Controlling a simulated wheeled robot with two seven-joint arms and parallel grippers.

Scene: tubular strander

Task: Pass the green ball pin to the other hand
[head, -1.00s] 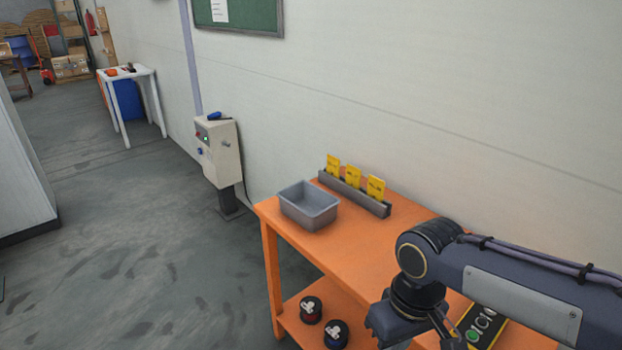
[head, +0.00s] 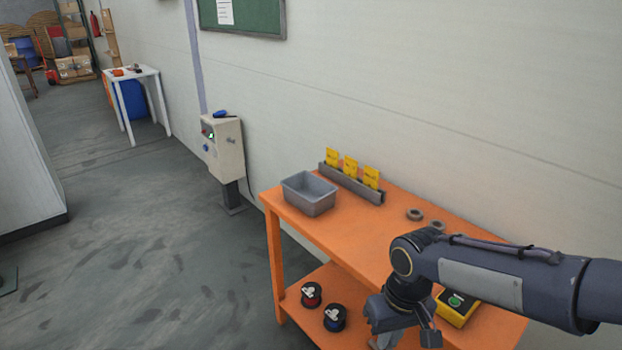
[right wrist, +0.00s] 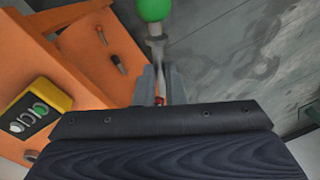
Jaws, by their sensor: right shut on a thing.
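The green ball pin shows in the right wrist view, with its green ball (right wrist: 153,9) at the top edge and its metal shank (right wrist: 158,52) running down between my fingers. My right gripper (right wrist: 161,88) is shut on the pin's shank, and the ball sticks out beyond the fingertips. In the head view my right gripper (head: 382,338) is at the bottom edge, in front of the orange table (head: 400,237). The pin cannot be made out there. My left gripper is in neither view.
Two spools (head: 311,294) sit on the lower shelf. Open floor lies left.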

